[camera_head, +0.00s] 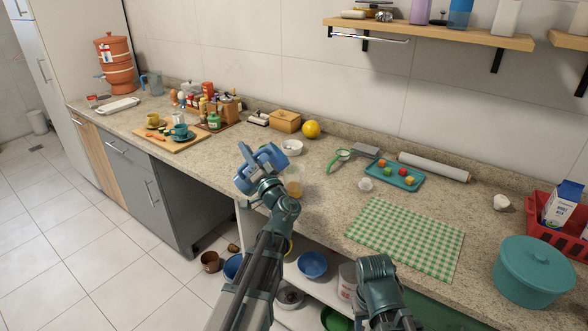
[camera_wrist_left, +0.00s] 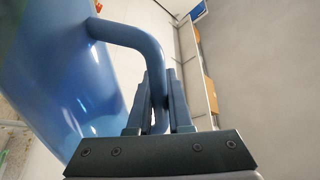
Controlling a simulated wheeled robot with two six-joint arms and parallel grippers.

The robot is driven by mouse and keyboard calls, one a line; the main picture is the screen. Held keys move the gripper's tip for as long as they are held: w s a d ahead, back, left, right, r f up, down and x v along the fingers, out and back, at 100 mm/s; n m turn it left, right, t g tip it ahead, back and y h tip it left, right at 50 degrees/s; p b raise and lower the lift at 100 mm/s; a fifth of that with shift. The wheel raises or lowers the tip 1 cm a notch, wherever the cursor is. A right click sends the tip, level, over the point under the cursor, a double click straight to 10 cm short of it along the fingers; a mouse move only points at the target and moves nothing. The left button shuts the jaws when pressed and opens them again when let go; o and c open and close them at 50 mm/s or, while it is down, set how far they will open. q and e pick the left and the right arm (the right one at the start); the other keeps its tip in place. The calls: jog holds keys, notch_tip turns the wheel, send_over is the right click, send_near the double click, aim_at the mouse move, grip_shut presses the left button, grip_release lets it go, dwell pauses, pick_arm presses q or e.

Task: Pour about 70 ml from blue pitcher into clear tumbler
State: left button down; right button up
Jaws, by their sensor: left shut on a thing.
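The blue pitcher (camera_head: 249,178) is held tilted over the front part of the counter. My left gripper (camera_head: 268,188) is shut on its handle. In the left wrist view the handle (camera_wrist_left: 152,62) passes between the two fingers (camera_wrist_left: 159,105), with the pitcher body (camera_wrist_left: 65,75) to the left. A clear tumbler (camera_head: 294,186) with an amber tint stands just right of the pitcher, partly hidden by my left gripper and arm. Its liquid level and any stream are too small to tell. My right gripper (camera_head: 375,268) is low at the counter's front edge; its fingers are not clear.
A white bowl (camera_head: 291,147) and yellow fruit (camera_head: 311,129) are behind the pitcher. A green-handled tool (camera_head: 340,159), teal tray (camera_head: 381,171) and checked cloth (camera_head: 408,238) lie to the right. A cutting board (camera_head: 170,140) with cups is at left.

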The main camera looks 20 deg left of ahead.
aim_at(239, 177)
dwell(0.3)
pick_arm(q)
jog(key=shift+a+n, duration=0.1)
jog(key=shift+n, duration=0.2)
jog(key=a+f+n, duration=0.1)
jog(key=s+f+n+g+b, duration=0.1)
jog(key=n, duration=0.1)
jog(key=a+f+n+g, duration=0.1)
jog(key=f, duration=0.1)
jog(key=shift+s+a, duration=0.2)
jog(key=shift+a, duration=0.15)
jog(key=shift+s+a+f+n+g+h, duration=0.3)
jog(key=shift+a+f+n, duration=0.4)
jog(key=shift+n, duration=0.4)
jog(key=shift+s+a+f+n+g+h, duration=0.2)
jog(key=shift+a+f+n+g, duration=0.25)
jog(key=shift+f+n, duration=0.5)
jog(key=shift+s+a+f+n+g+h, duration=0.2)
jog(key=shift+s+a+f+n+g, duration=0.3)
jog(key=shift+n, duration=0.75)
jog(key=shift+w+a+f, duration=0.1)
jog(key=shift+w, duration=0.1)
